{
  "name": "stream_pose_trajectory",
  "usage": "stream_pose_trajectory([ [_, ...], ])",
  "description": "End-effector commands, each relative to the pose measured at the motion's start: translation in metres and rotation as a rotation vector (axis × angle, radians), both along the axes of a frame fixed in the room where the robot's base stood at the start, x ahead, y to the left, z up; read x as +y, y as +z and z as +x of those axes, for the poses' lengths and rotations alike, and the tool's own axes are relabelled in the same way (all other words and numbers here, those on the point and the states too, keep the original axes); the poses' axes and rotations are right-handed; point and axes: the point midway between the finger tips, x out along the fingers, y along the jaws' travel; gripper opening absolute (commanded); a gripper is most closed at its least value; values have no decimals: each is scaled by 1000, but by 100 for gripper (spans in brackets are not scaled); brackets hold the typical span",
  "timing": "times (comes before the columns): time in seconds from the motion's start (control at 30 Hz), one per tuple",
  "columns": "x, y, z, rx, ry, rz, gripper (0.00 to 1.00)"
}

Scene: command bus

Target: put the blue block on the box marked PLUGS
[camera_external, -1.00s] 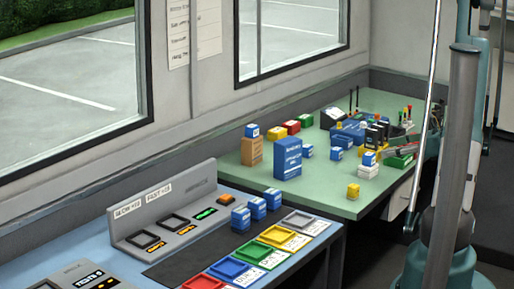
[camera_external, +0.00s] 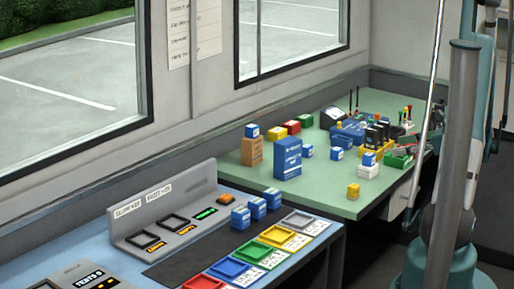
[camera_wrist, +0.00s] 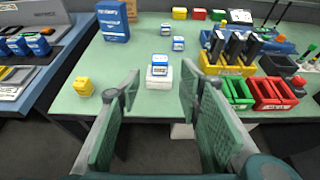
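My gripper (camera_wrist: 158,98) is open and empty in the wrist view, its two green-padded fingers wide apart. Beyond the fingertips, between them in the picture, a blue block (camera_wrist: 159,60) with a white label sits on a small white box (camera_wrist: 158,76). Both also show in the external view, the block (camera_external: 369,158) on top of the white box (camera_external: 368,170). Other blue blocks stand on the green table (camera_external: 337,153) (camera_external: 307,151), and one (camera_external: 252,130) sits on a brown box (camera_external: 251,150). I cannot read PLUGS on any box.
A tall blue box (camera_external: 288,158) stands on the green table (camera_external: 320,190). A yellow block (camera_external: 353,190) is near its front edge. Red and green bins (camera_wrist: 272,93) lie to the right in the wrist view. Several blue blocks (camera_external: 257,208) stand by coloured trays (camera_external: 229,268) on the left desk.

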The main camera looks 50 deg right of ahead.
Motion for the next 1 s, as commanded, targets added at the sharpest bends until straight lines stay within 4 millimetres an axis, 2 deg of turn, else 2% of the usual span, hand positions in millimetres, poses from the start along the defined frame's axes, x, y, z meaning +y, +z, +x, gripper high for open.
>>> stream_pose_trajectory([
  [0.37, 0, 0, 0, 0, 0, -1, 36],
  [0.57, 9, 3, 10, 16, 23, -25, 36],
  [0.77, 35, 11, 36, 61, 99, -107, 36],
  [1.0, 86, 25, 78, 137, 245, -272, 36],
])
